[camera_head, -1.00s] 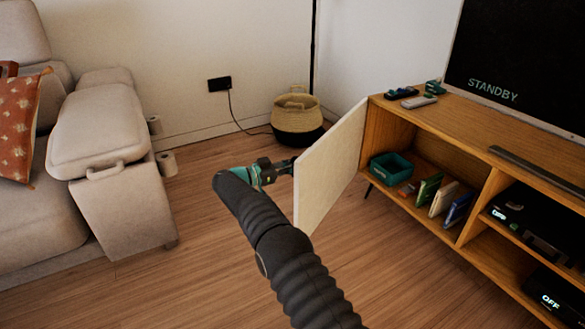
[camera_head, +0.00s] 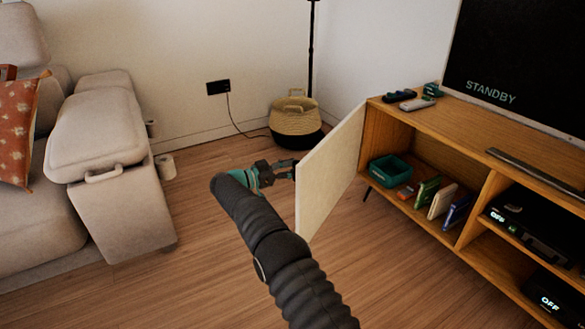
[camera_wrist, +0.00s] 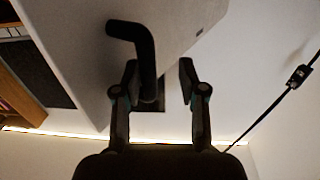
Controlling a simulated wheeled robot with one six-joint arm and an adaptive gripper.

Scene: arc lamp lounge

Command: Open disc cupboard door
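The cupboard door (camera_head: 331,172) is a pale panel at the left end of the wooden media cabinet. It stands swung wide out from the cabinet front, and the compartment behind it is exposed. My gripper (camera_head: 288,170) is at the door's outer edge, its tips partly hidden by the panel. In the wrist view my gripper (camera_wrist: 158,80) is open, with a gap between its fingers. The dark bent door handle (camera_wrist: 140,45) runs down to the left finger, its lower end between the fingers; I cannot tell whether they touch.
The open compartment holds a teal bin (camera_head: 390,169) and several upright cases (camera_head: 441,201). Controllers and a remote (camera_head: 417,104) lie on the cabinet top (camera_head: 470,125). A sofa (camera_head: 110,190) stands left, a basket (camera_head: 296,120) behind. Wood floor (camera_head: 215,270) between is clear.

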